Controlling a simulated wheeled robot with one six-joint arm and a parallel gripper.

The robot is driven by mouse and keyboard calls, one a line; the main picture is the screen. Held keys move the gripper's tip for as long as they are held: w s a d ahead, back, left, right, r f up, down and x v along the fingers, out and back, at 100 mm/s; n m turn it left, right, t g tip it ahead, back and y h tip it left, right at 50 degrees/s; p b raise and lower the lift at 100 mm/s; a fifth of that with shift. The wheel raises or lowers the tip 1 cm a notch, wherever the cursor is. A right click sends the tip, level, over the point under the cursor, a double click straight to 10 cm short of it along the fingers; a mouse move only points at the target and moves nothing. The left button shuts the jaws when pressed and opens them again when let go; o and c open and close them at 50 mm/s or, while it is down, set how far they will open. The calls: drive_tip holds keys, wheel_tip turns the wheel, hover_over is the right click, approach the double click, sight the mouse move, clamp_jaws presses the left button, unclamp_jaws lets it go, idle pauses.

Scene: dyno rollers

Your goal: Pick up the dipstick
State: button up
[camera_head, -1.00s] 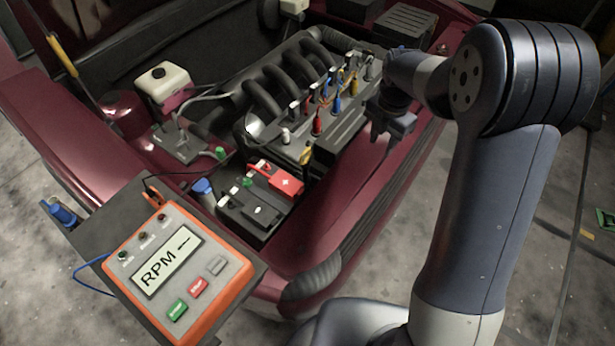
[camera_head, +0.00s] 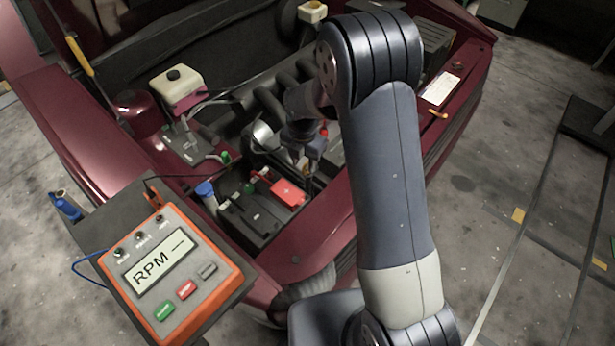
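I cannot make out the dipstick for certain. My gripper (camera_head: 312,172) points down into the engine bay, just behind the red-capped battery and in front of the engine. My arm hides much of the engine and the coloured leads there. The fingers are small and dark against the bay, so I cannot tell whether they are open or hold anything. A yellow handle stood near this spot earlier; it is hidden now.
The battery (camera_head: 262,212) with its red cover (camera_head: 288,193) sits close to my gripper. An orange RPM meter (camera_head: 170,262) is on a stand at front left. A white reservoir (camera_head: 178,88) and blue cap (camera_head: 204,189) are left. The right-hand floor is mostly open.

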sight(304, 166)
drive_tip(key=shift+s+f, duration=0.1)
drive_tip(key=shift+f, duration=1.4)
drive_tip(key=shift+c, duration=0.2)
clamp_jaws()
